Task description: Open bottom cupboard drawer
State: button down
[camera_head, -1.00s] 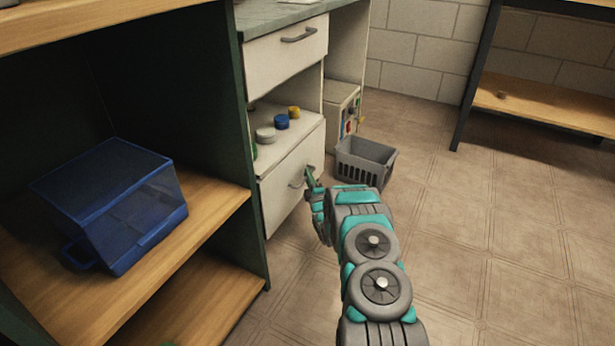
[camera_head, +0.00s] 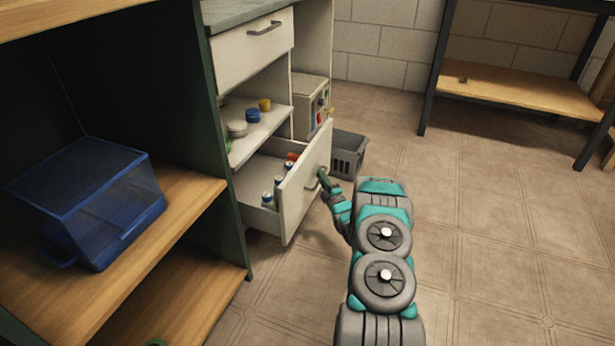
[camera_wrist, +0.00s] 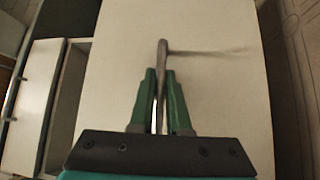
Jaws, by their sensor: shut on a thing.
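The bottom cupboard drawer (camera_head: 305,185) is pulled out from the white cupboard in the head view. Several small cans or bottles (camera_head: 267,199) with white, blue and red parts stand inside it. My gripper (camera_head: 323,178) is at the drawer's front, shut on its grey handle. In the wrist view, the green fingers of my gripper (camera_wrist: 161,100) close on both sides of the handle (camera_wrist: 162,60), with the pale drawer front (camera_wrist: 215,70) behind.
The upper drawer (camera_head: 252,48) is shut. Lids and jars (camera_head: 252,115) sit on the open shelf between. A grey basket (camera_head: 349,153) stands on the floor behind the drawer. A blue bin (camera_head: 85,200) lies on the left wooden shelf. The floor at right is clear.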

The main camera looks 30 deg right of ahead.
jog(key=s+d+p, duration=0.1)
jog(key=s+d, duration=0.7)
jog(key=s, duration=0.3)
jog(key=shift+d, duration=0.35)
jog(key=c, duration=0.9)
grip_release()
jog(key=shift+s, duration=0.1)
jog(key=s, duration=0.5)
jog(key=s+a+f, duration=0.1)
jog(key=s, duration=0.1)
jog(key=shift+s+p, duration=0.25)
jog(key=shift+p, duration=0.15)
